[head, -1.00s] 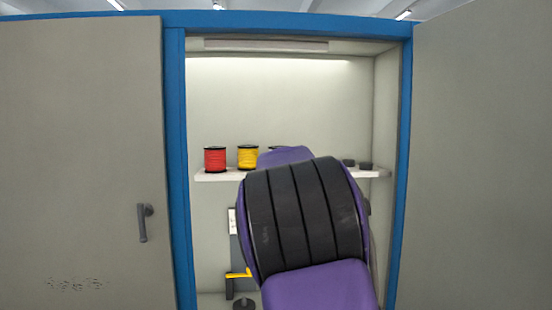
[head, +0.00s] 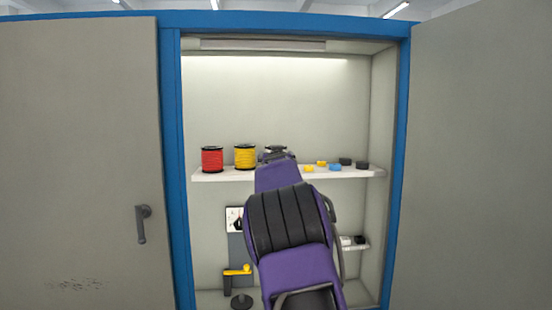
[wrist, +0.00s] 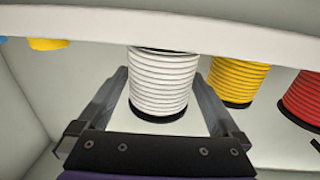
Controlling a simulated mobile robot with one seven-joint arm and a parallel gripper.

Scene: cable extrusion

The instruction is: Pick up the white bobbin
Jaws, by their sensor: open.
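The white bobbin (wrist: 162,85) is in the wrist view, wound with white cable between dark flanges. The wrist picture is upside down, so the bobbin appears to hang from the shelf. My gripper (wrist: 160,74) is open, with one finger on each side of the bobbin. Gaps show between the fingers and the winding, and the jaws are not closed on it. In the head view my purple and black arm hides the white bobbin's body.
A yellow bobbin (head: 246,157) and a red bobbin (head: 212,159) stand on the shelf (head: 222,175) left of my arm. Small yellow, blue and black pieces (head: 335,167) lie to the right. Cabinet walls and open doors (head: 80,150) flank the space.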

